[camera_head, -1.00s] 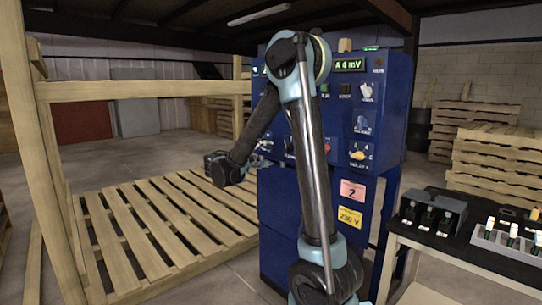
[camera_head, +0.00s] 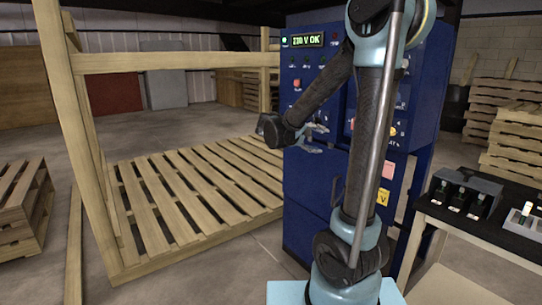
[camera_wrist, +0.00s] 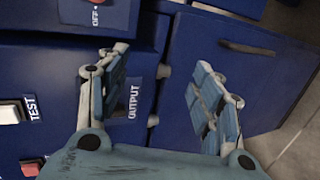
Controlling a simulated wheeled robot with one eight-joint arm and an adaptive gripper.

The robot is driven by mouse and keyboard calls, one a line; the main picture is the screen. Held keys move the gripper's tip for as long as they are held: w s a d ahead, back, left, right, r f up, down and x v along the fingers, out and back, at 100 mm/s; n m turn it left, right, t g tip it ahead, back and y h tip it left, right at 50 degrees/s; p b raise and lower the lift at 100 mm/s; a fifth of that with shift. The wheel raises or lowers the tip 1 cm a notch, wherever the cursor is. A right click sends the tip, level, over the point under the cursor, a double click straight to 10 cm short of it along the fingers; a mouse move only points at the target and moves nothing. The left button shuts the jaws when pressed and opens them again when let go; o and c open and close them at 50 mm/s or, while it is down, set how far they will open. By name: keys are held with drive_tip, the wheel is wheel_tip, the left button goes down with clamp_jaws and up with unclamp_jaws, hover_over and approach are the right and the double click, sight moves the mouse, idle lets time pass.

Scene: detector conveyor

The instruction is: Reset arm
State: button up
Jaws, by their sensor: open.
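My gripper (camera_head: 318,137) is in front of the blue cabinet (camera_head: 312,190), at its left side in the head view. In the wrist view my gripper (camera_wrist: 165,95) has its two fingers spread wide with nothing between them. Behind the fingers are the cabinet's blue faces, with an OUTPUT label, a TEST label beside a white switch (camera_wrist: 12,112), a red button (camera_wrist: 32,166) and a dark handle (camera_wrist: 247,48). My arm is bent at the elbow and hides the middle of the cabinet in the head view.
A wooden rack (camera_head: 165,62) with a slatted pallet (camera_head: 195,190) stands left of the cabinet. A dark table (camera_head: 480,225) with holders of small bottles is at the right. Stacked pallets (camera_head: 515,125) stand behind it.

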drive_tip(key=s+d+f+m+g+y, duration=0.1)
drive_tip(key=s+d+f+g+y, duration=0.2)
drive_tip(key=s, duration=0.5)
drive_tip(key=s+d+f+m+g+y, duration=0.1)
drive_tip(key=s+d+f+y, duration=0.1)
drive_tip(key=s+d+f, duration=0.4)
drive_tip(key=s+a+f+m+y, duration=0.2)
drive_tip(key=s+a+f+y, duration=0.1)
drive_tip(key=s, duration=0.5)
drive_tip(key=s+a+f+m+g+y, duration=0.1)
drive_tip(key=s+a+f+y, duration=0.3)
drive_tip(key=s, duration=0.5)
drive_tip(key=shift+s+a+f+m, duration=0.15)
drive_tip(key=shift+a+f+m, duration=0.25)
drive_tip(key=shift+a+f, duration=0.55)
